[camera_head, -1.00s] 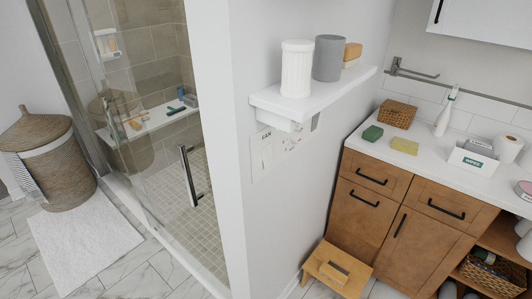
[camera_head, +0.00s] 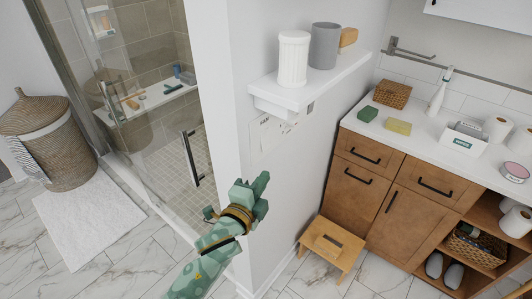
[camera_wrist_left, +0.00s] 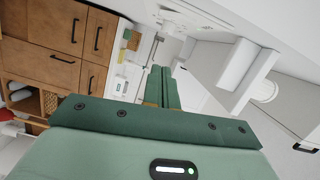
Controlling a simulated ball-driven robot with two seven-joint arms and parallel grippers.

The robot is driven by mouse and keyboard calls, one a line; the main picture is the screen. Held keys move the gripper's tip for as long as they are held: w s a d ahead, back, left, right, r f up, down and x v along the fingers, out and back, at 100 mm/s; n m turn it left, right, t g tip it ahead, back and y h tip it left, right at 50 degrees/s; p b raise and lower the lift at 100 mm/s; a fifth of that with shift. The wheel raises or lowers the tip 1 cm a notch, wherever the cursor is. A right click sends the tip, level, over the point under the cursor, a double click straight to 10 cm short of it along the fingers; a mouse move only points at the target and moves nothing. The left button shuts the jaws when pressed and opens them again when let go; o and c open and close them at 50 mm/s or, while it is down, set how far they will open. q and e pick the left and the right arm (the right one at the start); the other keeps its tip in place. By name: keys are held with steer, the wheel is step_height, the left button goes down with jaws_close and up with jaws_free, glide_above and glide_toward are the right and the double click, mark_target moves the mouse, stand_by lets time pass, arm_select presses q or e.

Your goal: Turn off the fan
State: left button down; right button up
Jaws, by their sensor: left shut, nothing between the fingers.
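A pale wall plate (camera_head: 262,135) with the word FAN at its top is on the white wall under the shelf. Small details to its right are too small to read, and no switch position can be told. My left gripper (camera_head: 262,183), green, is in front of the wall, below the plate in the picture and apart from it. Its fingers are shut and empty; they also show pressed together in the left wrist view (camera_wrist_left: 161,83). My right gripper is not in view.
A white shelf (camera_head: 335,81) juts out above the plate, holding a white canister (camera_head: 293,60), a grey canister (camera_head: 324,47) and a wooden block. A wooden step stool (camera_head: 332,243) stands below on the floor. A wooden cabinet (camera_head: 385,215) is to the right, the glass shower left.

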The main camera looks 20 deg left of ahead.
mark_target(266, 140)
arm_select(q)
steer(key=w+a, duration=0.1)
steer(key=w, duration=0.6)
steer(key=w+a+f, duration=0.1)
steer(key=w, duration=0.3)
steer(key=shift+a+b, duration=0.35)
steer(key=shift+w+a+f+m+b, duration=0.1)
steer(key=shift+a+f+m+b, duration=0.2)
steer(key=shift+m+b, duration=0.1)
steer(key=shift+r, duration=0.2)
